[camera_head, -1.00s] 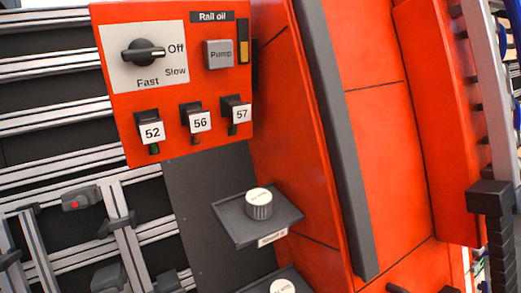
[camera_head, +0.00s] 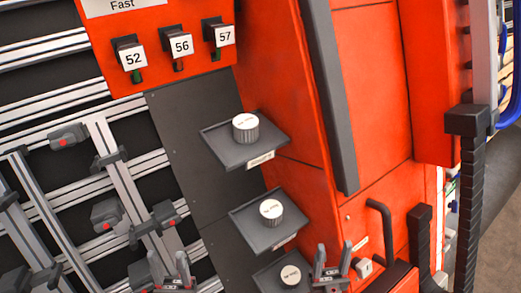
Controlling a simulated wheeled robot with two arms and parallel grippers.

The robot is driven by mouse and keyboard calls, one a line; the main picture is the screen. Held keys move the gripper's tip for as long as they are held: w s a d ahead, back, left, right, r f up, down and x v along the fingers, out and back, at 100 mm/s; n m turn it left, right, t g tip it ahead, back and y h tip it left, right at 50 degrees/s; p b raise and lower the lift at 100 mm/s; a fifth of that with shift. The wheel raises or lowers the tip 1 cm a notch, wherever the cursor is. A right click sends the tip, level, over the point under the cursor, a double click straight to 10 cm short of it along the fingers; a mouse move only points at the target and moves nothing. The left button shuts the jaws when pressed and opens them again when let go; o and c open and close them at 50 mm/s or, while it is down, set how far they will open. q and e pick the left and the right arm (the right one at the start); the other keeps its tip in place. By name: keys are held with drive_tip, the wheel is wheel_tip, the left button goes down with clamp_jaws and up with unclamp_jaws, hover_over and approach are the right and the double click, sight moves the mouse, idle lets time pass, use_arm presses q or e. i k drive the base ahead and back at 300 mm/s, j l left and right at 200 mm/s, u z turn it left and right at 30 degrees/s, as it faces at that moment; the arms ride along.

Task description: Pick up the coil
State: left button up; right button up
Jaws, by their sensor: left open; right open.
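Three small grey ribbed round pieces with white labelled tops sit on dark trays down the orange housing; which of them is the coil I cannot tell, as the print is too small. The upper piece (camera_head: 245,129), the middle piece (camera_head: 271,213) and the lower piece (camera_head: 290,276) each stand upright on their own tray. My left gripper (camera_head: 172,262) is open at the bottom edge, left of the lower tray. My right gripper (camera_head: 332,252) is open, to the right of the lower piece and apart from it.
The upper tray (camera_head: 222,146), middle tray (camera_head: 246,227) and lower tray (camera_head: 264,281) step downward. An orange panel (camera_head: 170,14) with switches numbered 52, 56 and 57 is above. Metal rails with clamps (camera_head: 106,212) fill the left. A dark handle (camera_head: 384,222) stands out at the lower right.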

sight(271, 211)
drive_tip(key=k+l, duration=0.8)
drive_tip(key=k, duration=0.15)
